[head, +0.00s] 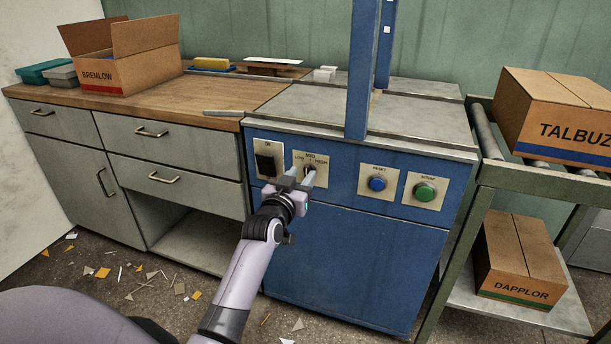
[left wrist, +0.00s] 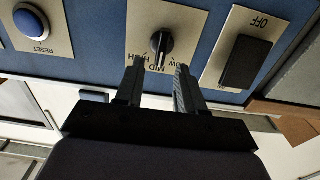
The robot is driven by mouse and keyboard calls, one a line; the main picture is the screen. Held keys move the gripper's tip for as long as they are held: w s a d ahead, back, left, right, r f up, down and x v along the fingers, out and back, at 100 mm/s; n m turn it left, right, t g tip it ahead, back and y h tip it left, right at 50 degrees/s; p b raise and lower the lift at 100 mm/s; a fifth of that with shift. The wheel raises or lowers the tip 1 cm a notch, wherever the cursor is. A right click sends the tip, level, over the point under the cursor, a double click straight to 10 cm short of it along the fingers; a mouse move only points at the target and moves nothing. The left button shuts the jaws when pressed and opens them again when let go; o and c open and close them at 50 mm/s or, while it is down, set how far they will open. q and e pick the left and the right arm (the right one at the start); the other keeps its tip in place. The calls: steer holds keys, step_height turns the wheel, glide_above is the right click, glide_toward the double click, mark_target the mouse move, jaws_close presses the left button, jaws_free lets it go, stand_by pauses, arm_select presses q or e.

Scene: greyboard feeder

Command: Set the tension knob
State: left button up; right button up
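The tension knob (left wrist: 161,42) is a small black knob on a cream plate (head: 325,185) labelled LOW, MID and HIGH, on the blue machine front. In the left wrist view, which shows the panel upside down, its pale mark lies on the side of the MID label. My left gripper (head: 299,173) is open in front of this plate. In the left wrist view its fingers (left wrist: 159,68) are spread on either side of the knob's line, with the knob seen just beyond the tips. I see no contact. In the head view the fingers partly cover the knob. My right gripper is out of view.
A black OFF switch (left wrist: 241,62) sits beside the knob plate. A blue RESET button (head: 377,183) and a green button (head: 424,191) are to its right. An open carton (head: 135,75) stands on the wooden counter (head: 225,92). A roller stand (head: 485,130) holds cartons at right.

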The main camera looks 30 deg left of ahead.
mark_target(306, 170)
arm_select(q)
steer(key=shift+b+x, duration=0.35)
steer(key=shift+x, duration=1.2)
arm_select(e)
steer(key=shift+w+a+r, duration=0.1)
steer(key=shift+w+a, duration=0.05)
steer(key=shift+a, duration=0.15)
arm_select(q)
steer(key=c, duration=0.7)
